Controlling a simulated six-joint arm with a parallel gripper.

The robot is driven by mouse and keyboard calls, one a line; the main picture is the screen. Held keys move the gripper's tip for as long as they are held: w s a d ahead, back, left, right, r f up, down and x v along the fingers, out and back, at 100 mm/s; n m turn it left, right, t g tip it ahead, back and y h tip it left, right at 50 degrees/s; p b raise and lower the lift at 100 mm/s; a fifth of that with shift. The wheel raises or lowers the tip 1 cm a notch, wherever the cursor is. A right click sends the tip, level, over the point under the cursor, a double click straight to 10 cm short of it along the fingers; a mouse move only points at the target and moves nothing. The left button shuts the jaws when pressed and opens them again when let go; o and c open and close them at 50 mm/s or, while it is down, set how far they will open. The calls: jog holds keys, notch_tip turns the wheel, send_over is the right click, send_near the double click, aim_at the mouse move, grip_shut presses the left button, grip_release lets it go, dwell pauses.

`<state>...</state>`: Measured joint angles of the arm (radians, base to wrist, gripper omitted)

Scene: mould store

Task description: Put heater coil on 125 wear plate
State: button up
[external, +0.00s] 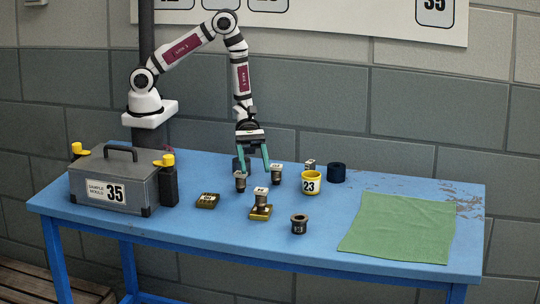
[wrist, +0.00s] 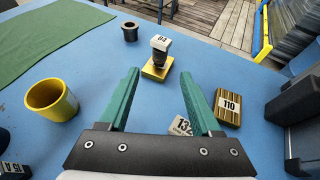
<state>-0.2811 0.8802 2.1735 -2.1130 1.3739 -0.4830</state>
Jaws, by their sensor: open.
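My gripper (external: 254,165) is open and empty, pointing down above the table; in the wrist view its green fingers (wrist: 160,100) straddle a small piece labelled 132 (wrist: 180,127), low between them. No part is plainly marked as the heater coil; the dark, hollow, round piece (external: 336,172) at the back right may be it. One brass-coloured plate reads 110 (wrist: 228,106) and also shows in the external view (external: 207,201). The other brass-coloured plate (wrist: 154,73) has a dark piece with a white-labelled top (wrist: 160,43) standing on it; I cannot read its number.
A yellow cup marked 23 (external: 311,184) stands right of my gripper. A dark bushing (external: 299,226) stands at the front. A grey case marked 35 (external: 110,185) is on the left. A green cloth (external: 395,228) covers the right. Free blue table lies between.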

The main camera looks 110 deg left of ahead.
jog(key=s+d+r+m+g+y, duration=0.25)
jog(key=s+r+m+g, duration=0.55)
jog(key=s+r+m, duration=0.45)
jog(key=s+a+r+m+t+y, duration=0.1)
jog(key=s+a+r+m+y, duration=0.1)
jog(key=s+a+m+y, duration=0.9)
jog(key=s+a+m, duration=0.2)
jog(key=a+m, duration=0.3)
jog(key=shift+s+r+t, duration=0.2)
jog(key=shift+r+t, duration=0.1)
jog(key=shift+r, duration=0.1)
